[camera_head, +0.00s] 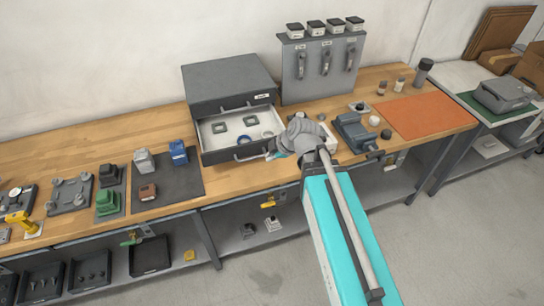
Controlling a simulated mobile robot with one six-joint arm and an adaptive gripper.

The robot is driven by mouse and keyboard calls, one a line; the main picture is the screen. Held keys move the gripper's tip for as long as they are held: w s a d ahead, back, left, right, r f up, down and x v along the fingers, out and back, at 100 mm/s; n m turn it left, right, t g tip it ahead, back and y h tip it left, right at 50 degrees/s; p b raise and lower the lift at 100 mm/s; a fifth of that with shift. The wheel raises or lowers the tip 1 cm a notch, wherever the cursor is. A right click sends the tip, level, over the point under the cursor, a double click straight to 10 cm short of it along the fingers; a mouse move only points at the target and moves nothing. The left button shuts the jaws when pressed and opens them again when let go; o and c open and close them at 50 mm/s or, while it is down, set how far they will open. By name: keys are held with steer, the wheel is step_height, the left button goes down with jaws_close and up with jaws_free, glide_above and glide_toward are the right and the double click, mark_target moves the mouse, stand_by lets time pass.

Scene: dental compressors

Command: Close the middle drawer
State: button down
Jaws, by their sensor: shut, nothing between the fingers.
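A dark grey drawer cabinet (230,78) stands on the wooden workbench against the wall. One drawer (205,156) is pulled open toward me, below a closed upper section that carries a white label (262,97). Its pale inside shows two square grey parts, a blue ring-like part and small items. A bar handle (248,157) is on its front. Whether this is the middle drawer I cannot tell for sure. My gripper (272,155) is shut and empty at the drawer's right front corner, close to the handle. Whether it touches the front is unclear; my wrist hides the cabinet's lower right side.
A grey panel with hanging tools (320,68) stands right of the cabinet. A blue-grey vise-like device (353,132) and an orange mat (425,115) lie further right. A dark mat (166,182) with several parts lies left of the drawer. Bare bench shows at the left back.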

steer(key=w+a+f+b, duration=0.5)
steer(key=w+f+b, duration=0.1)
steer(key=f+b, duration=0.2)
steer(key=shift+w+a+f, duration=0.15)
steer(key=shift+w+f, duration=0.05)
steer(key=shift+w, duration=0.1)
stand_by(0.4)
glide_toward(236, 127)
steer(key=x, duration=0.5)
steer(key=shift+f, duration=0.25)
steer(key=shift+w+r, duration=0.1)
steer(key=shift+w, duration=0.05)
stand_by(0.4)
